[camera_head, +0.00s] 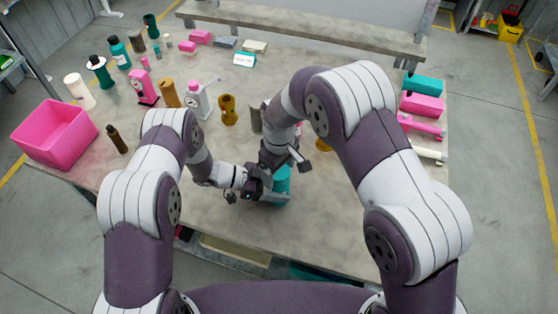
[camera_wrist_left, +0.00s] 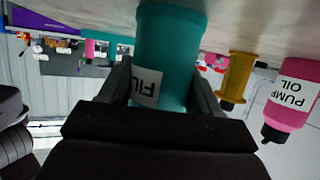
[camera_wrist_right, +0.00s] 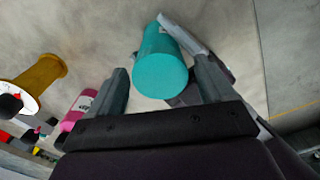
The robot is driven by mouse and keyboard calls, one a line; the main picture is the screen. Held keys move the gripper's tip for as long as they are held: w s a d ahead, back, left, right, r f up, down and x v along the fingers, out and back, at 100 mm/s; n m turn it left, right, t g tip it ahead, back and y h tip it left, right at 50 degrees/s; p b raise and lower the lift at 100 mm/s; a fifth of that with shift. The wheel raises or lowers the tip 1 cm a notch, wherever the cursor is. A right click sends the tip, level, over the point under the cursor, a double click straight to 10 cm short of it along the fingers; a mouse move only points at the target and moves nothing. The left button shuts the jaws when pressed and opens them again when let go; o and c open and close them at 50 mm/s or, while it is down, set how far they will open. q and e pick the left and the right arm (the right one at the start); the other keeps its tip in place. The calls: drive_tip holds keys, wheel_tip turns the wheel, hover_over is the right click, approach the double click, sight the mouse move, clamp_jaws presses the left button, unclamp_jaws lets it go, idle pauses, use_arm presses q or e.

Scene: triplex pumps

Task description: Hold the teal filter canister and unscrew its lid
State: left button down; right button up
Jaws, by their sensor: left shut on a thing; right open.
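The teal filter canister (camera_head: 281,182) stands near the front middle of the table, partly hidden by my grippers. In the left wrist view the canister (camera_wrist_left: 172,45) shows upside down, with a white label whose visible letters read "FIL". My left gripper (camera_wrist_left: 162,85) is shut on its body, one finger on each side. My right gripper (camera_wrist_right: 160,75) is open above the canister. In the right wrist view the canister's round teal top end (camera_wrist_right: 160,82) lies between the spread fingers, with gaps on both sides. I cannot make out a seam between lid and body.
A pink bin (camera_head: 57,135) sits at the table's left edge. Several bottles and parts, including a yellow-brown spool (camera_head: 228,110), stand on the left and middle. Pink and teal pieces (camera_head: 421,104) lie along the right edge. The table's front edge is close to the canister.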

drive_tip(key=c, duration=1.1)
drive_tip(key=shift+o, duration=0.2)
drive_tip(key=shift+n, duration=1.4)
drive_tip(key=shift+r, duration=0.15)
drive_tip(key=shift+r, duration=1)
drive_tip(key=shift+r, duration=0.1)
wheel_tip(320, 180, up, 4)
drive_tip(key=shift+f, duration=0.1)
use_arm(q)
drive_tip(key=shift+c, duration=0.7)
unclamp_jaws()
